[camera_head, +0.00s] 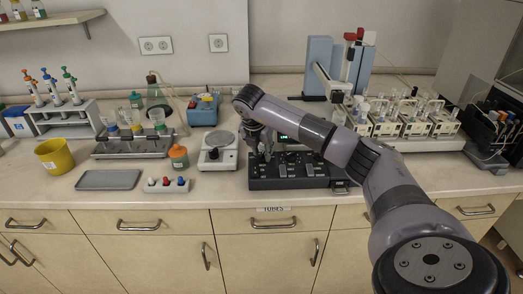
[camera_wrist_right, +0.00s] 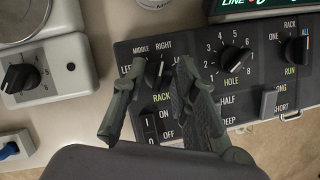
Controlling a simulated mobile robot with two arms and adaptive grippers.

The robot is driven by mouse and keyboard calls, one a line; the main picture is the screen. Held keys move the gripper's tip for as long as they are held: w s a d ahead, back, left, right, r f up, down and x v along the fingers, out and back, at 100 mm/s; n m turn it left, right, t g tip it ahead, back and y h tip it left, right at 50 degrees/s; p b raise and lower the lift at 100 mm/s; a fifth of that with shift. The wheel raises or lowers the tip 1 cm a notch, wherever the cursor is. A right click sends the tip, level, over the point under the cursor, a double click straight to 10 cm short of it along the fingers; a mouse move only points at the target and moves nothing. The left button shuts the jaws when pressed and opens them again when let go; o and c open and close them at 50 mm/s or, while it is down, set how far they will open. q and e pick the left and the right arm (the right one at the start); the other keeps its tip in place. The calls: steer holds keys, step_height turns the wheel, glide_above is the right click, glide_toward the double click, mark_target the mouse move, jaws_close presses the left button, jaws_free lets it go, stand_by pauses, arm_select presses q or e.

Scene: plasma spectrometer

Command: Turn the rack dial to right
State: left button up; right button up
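The black control panel (camera_head: 290,183) lies on the counter, and its printed labels show in the right wrist view (camera_wrist_right: 205,45). The rack dial (camera_wrist_right: 157,72) is a black round knob with LEFT, MIDDLE and RIGHT printed around it and RACK below. Its exact pointer direction is hard to read. My right gripper (camera_wrist_right: 156,70) is open, with one fingertip on each side of the dial; I cannot tell whether they touch it. In the head view my right gripper (camera_head: 263,152) is over the panel's left part. My left gripper is not in view.
The HOLE dial (camera_wrist_right: 236,59) is right of the rack dial, and an I/O rocker switch (camera_wrist_right: 149,126) is below it. A white device with a round plate (camera_head: 219,150) stands close left of the panel. Sample racks (camera_head: 400,122) stand to the right.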

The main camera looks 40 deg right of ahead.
steer(key=v, duration=1.2)
stand_by(0.4)
